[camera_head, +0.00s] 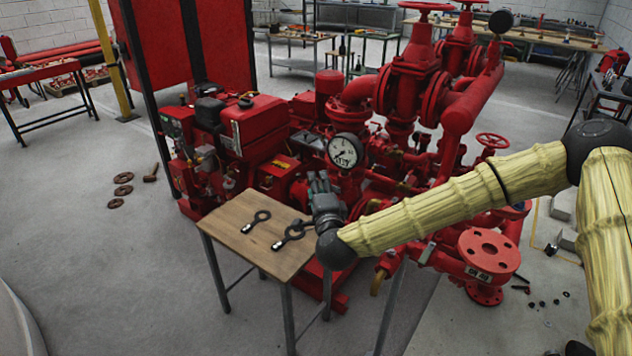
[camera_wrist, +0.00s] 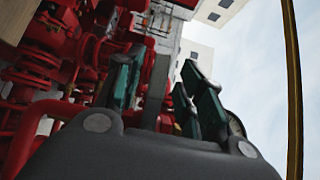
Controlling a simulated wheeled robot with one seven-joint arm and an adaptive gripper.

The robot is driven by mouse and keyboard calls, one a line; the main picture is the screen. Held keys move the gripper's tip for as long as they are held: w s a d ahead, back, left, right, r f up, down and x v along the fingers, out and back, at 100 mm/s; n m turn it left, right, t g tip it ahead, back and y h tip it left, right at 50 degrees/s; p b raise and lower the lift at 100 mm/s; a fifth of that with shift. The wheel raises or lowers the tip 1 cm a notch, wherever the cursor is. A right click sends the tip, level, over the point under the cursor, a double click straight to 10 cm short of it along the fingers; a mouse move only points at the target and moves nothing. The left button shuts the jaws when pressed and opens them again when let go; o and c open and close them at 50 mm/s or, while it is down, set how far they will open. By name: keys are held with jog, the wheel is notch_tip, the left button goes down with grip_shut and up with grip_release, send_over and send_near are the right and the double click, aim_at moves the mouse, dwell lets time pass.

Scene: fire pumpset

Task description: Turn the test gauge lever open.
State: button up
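The round white-faced test gauge (camera_head: 345,151) stands upright on the red pumpset in the head view. My gripper (camera_head: 318,178) is just below and left of the gauge, with its fingers pointing up. In the wrist view my gripper (camera_wrist: 160,80) has its dark green fingers apart, with a gap between them. A round rim, probably the gauge (camera_wrist: 236,125), shows partly behind the right finger. I cannot make out the gauge lever in either view. It may be hidden by my gripper or too small to tell. I cannot tell whether the fingers touch anything.
Red pipes and a flange (camera_head: 489,250) crowd the right side. A red engine (camera_head: 250,130) is to the left. The floor at left is mostly clear.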

jog(key=shift+w+a, duration=0.25)
jog(key=shift+w, duration=0.65)
jog(key=shift+d, duration=0.1)
grip_shut()
